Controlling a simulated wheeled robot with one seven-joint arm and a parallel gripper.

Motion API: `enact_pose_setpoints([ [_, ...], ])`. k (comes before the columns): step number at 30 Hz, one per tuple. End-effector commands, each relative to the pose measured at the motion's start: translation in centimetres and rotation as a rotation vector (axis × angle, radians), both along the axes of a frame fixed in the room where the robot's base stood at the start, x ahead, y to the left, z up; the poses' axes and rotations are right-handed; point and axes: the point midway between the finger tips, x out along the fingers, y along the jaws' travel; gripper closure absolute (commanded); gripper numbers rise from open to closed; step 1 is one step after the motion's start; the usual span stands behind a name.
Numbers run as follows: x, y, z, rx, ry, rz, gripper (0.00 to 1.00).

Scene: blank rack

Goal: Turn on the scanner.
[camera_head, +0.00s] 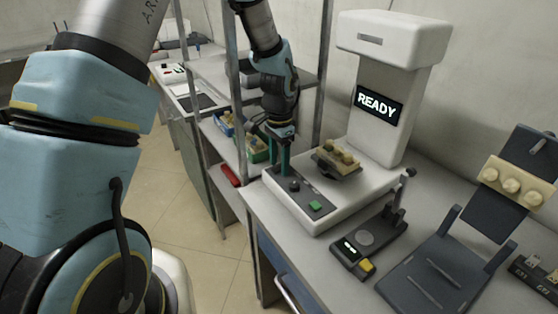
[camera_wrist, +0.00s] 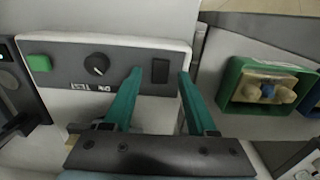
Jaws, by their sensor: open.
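The scanner (camera_head: 386,95) is a tall white machine on the bench at centre right. Its dark display (camera_head: 378,104) is lit and reads READY. Its front panel has a green button (camera_head: 315,206), a round black knob (camera_head: 294,185) and a black rocker switch, which shows in the wrist view (camera_wrist: 160,71). My gripper (camera_head: 280,170) is open and empty, pointing down at the left end of that panel. In the wrist view its green fingers (camera_wrist: 160,75) stand either side of the switch. I cannot tell whether they touch the panel.
A tan block with round knobs (camera_head: 337,157) rests on the scanner's stage. A small dark device with a yellow button (camera_head: 367,265) and a dark tilted stand (camera_head: 430,275) are to the right. A green bin (camera_wrist: 232,85) sits beside the panel. A metal rack post (camera_head: 236,110) stands close to my arm.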

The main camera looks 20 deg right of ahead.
Motion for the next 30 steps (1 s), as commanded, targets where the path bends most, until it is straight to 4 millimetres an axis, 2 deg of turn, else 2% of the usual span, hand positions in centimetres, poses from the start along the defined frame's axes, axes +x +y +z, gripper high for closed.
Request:
enact_pose_setpoints([
  [2, 0.0, 0.01, 0.01, 0.0, 0.0, 0.0, 0.45],
  [17, 0.0, 0.01, 0.04, 0.0, 0.0, 0.0, 1.0],
  [30, 0.01, 0.27, -0.12, -0.044, -0.008, 0.002, 1.0],
])
